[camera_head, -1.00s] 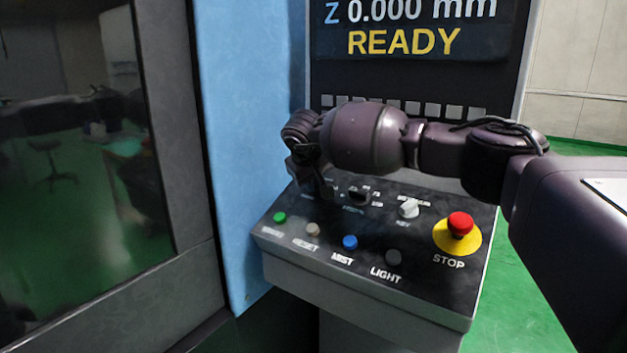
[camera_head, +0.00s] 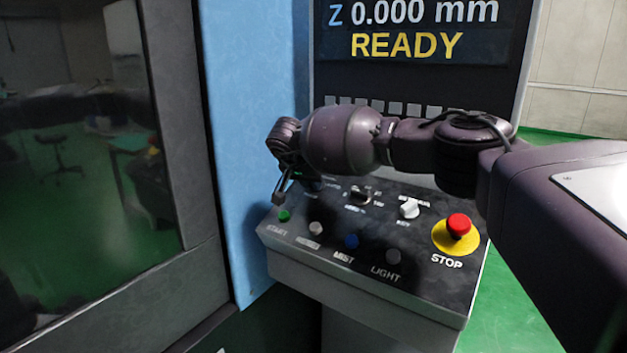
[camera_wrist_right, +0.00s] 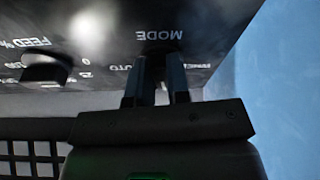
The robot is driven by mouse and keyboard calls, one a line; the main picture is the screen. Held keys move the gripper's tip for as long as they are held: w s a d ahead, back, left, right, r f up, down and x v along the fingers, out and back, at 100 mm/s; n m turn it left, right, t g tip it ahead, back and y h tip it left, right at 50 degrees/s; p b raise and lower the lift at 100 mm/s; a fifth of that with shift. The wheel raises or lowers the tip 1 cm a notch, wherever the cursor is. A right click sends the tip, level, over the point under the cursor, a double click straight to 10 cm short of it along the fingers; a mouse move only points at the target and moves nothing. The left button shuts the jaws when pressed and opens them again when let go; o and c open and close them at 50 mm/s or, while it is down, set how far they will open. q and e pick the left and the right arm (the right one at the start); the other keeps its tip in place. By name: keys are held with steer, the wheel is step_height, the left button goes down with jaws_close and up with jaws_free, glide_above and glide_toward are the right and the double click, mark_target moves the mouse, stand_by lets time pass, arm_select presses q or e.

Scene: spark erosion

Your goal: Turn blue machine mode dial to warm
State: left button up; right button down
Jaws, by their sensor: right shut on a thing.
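The blue machine (camera_head: 243,120) has a dark sloping control panel (camera_head: 420,270). My right gripper (camera_head: 287,190) is at the panel's upper left in the head view. In the right wrist view its two fingers (camera_wrist_right: 157,68) are shut just beside the printed MODE label (camera_wrist_right: 159,35), on the mode dial between them. The dial is almost wholly hidden by the fingers, so its pointer and setting cannot be read. My left gripper is not in view.
Right of my gripper are the black feed dial (camera_head: 360,197) and a white key switch (camera_head: 409,209). Along the front are a green start button (camera_head: 284,215), a blue mist button (camera_head: 351,241) and a red stop button (camera_head: 459,225). The screen (camera_head: 420,40) reads READY.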

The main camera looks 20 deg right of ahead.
steer(key=m, duration=0.4)
steer(key=m+g+h, duration=0.1)
steer(key=m, duration=0.1)
steer(key=shift+w+a+m, duration=0.2)
steer(key=shift+w+m, duration=0.05)
steer(key=shift+m, duration=0.05)
stand_by(0.4)
steer(key=c, duration=1.1)
jaws_free()
steer(key=v, duration=1.1)
steer(key=shift+w, duration=0.2)
